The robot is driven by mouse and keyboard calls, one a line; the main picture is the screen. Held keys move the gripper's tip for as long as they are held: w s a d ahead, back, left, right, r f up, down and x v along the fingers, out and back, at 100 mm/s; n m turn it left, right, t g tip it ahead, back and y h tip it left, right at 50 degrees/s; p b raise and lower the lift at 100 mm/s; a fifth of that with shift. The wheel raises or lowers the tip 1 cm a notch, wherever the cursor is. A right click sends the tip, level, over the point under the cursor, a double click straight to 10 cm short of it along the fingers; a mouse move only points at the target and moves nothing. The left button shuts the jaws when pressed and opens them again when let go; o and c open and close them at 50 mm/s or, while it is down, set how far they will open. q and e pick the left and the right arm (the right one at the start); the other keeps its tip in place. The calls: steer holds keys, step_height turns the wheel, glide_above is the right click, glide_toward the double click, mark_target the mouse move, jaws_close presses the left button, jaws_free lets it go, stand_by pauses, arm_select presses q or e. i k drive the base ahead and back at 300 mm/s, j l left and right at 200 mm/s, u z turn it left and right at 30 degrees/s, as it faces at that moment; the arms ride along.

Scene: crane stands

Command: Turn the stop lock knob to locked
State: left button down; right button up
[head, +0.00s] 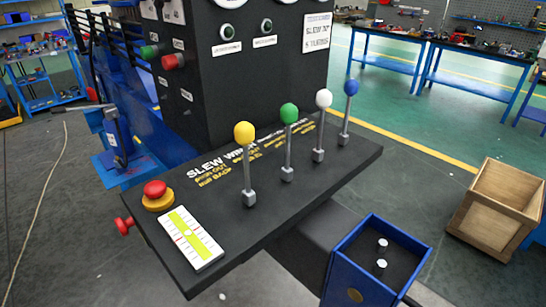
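A black crane console (318,185) juts out toward me. A red mushroom button (155,188) on a yellow base (158,203) sits at its left corner. A small red knob (125,226) sticks out of the console's left side edge, below the mushroom button. No label is readable beside either one, so I cannot tell for sure which is the stop lock knob, nor its turned position. Neither of my grippers is in view.
Levers with yellow (244,132), green (289,112), white (324,98) and blue (351,87) balls stand upright on the console. A white-and-yellow level gauge (191,238) lies near the front. A blue box (338,268) and wooden crate (484,227) stand right.

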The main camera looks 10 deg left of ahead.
mark_target(124, 226)
steer(key=u, duration=0.4)
steer(key=j+u, duration=0.15)
steer(key=u, duration=0.6)
steer(key=i+j, duration=0.05)
